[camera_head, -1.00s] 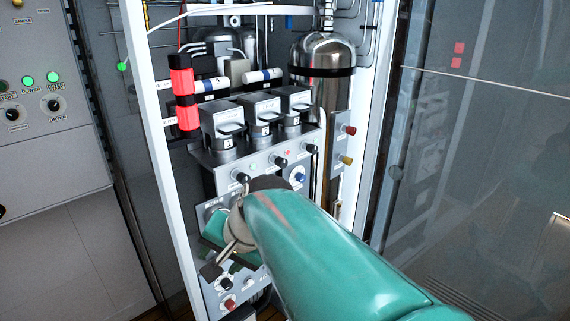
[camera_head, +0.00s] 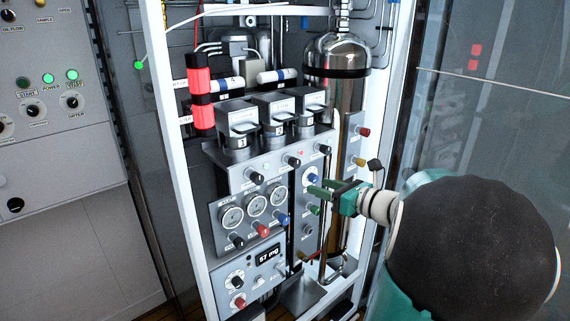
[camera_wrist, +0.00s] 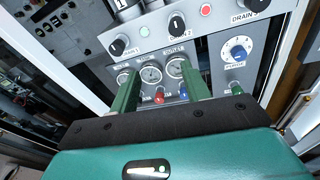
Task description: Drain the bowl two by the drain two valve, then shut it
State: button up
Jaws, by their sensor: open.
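Bowl two (camera_head: 270,118) is the middle of three boxy metal units with dark bases on the rack shelf. The drain two valve (camera_head: 293,161) is the middle black knob on the panel below them. The valve also shows in the wrist view (camera_wrist: 177,24), at the top centre, with its white mark roughly upright. My gripper (camera_head: 321,187) is in front of the panel, below and to the right of the valve, apart from it. In the wrist view its two green fingers (camera_wrist: 161,70) are spread with nothing between them.
Like black knobs (camera_head: 257,176) and (camera_head: 324,148) flank the valve. Below are three gauges (camera_head: 255,205) with coloured knobs and a display (camera_head: 268,254). A blue dial (camera_head: 312,181) is close to my fingers. A white rack post (camera_head: 173,150) and glass panel (camera_head: 490,130) border the sides.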

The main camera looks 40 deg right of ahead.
aim_at(298, 163)
jog(key=w, duration=0.4)
jog(key=w+d+m+t+h, duration=0.1)
jog(key=w, duration=0.3)
jog(key=w+d+r+m, duration=0.1)
jog(key=w, duration=0.3)
jog(key=shift+d, duration=0.1)
jog(key=c, duration=1)
